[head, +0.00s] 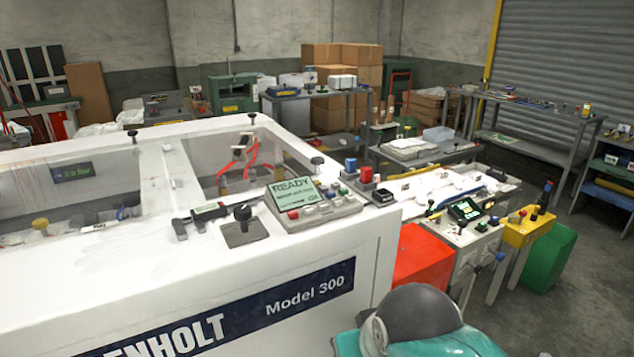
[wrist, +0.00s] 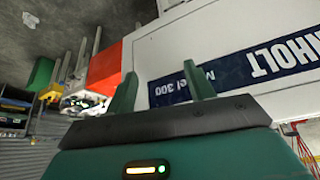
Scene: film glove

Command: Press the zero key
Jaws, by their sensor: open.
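A control panel (head: 312,205) with a lit READY screen (head: 292,191) and several small buttons below it sits on top of the white machine (head: 180,265). A caliper-like tool with a small dark display (head: 209,210) lies left of it. I cannot tell which key is the zero key; the labels are too small to read. My gripper (wrist: 162,88) is open and empty in the wrist view, its two green fingers apart in front of the machine's side with the blue label band (wrist: 235,80). The wrist view shows the machine upside down, without the panel. My gripper's fingers do not show in the head view.
A black knob on a plate (head: 243,228) stands between the caliper-like tool and the panel. Red and blue buttons (head: 366,174) stand behind the panel. A red bin (head: 421,257), a small white console (head: 466,235) and a green bin (head: 550,257) stand right. Grey floor is open at far right.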

